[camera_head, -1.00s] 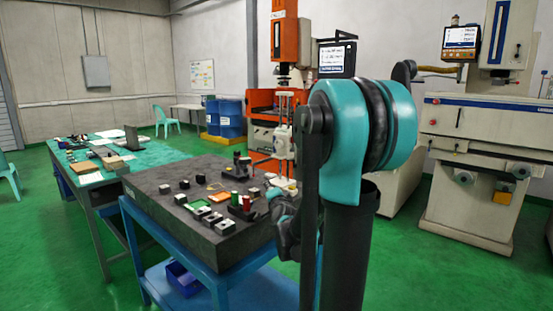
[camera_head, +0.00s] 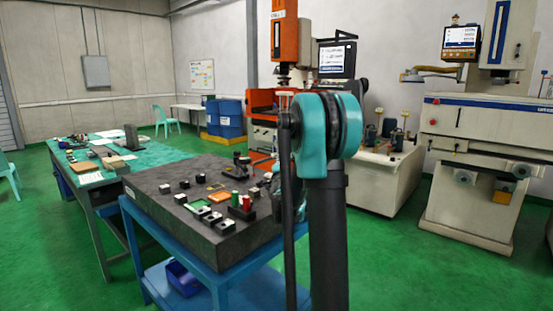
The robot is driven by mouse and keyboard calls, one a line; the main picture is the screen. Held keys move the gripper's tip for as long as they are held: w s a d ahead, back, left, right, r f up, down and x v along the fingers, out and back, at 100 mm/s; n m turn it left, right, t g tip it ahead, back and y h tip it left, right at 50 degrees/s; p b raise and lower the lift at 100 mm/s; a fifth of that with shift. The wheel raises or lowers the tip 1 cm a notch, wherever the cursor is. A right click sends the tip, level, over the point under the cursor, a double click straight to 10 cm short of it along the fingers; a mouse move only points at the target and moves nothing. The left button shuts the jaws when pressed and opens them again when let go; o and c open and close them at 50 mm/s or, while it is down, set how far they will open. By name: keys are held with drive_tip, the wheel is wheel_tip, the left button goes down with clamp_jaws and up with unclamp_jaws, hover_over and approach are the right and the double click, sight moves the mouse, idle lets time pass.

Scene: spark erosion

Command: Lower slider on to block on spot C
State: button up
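The dark granite plate (camera_head: 150,205) lies on a blue stand and carries several small blocks. Dark blocks (camera_head: 165,188) stand towards its left and back, and paler-topped blocks (camera_head: 228,226) stand along the front. I cannot read any spot letters, so I cannot tell which block is on spot C. The slider is not visible now; my teal and black arm covers the plate's right part, where a pale upright stand with a slider showed earlier. My gripper is hidden behind my arm, and its contact with anything cannot be seen.
An orange machine (camera_head: 285,42) stands behind. A cluttered green-topped table (camera_head: 80,165) is at left. Green floor is clear in front.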

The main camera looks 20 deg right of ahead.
sight(281, 142)
drive_tip(key=shift+x, duration=2.8)
drive_tip(key=shift+s, duration=0.1)
drive_tip(key=shift+c, duration=0.3)
clamp_jaws()
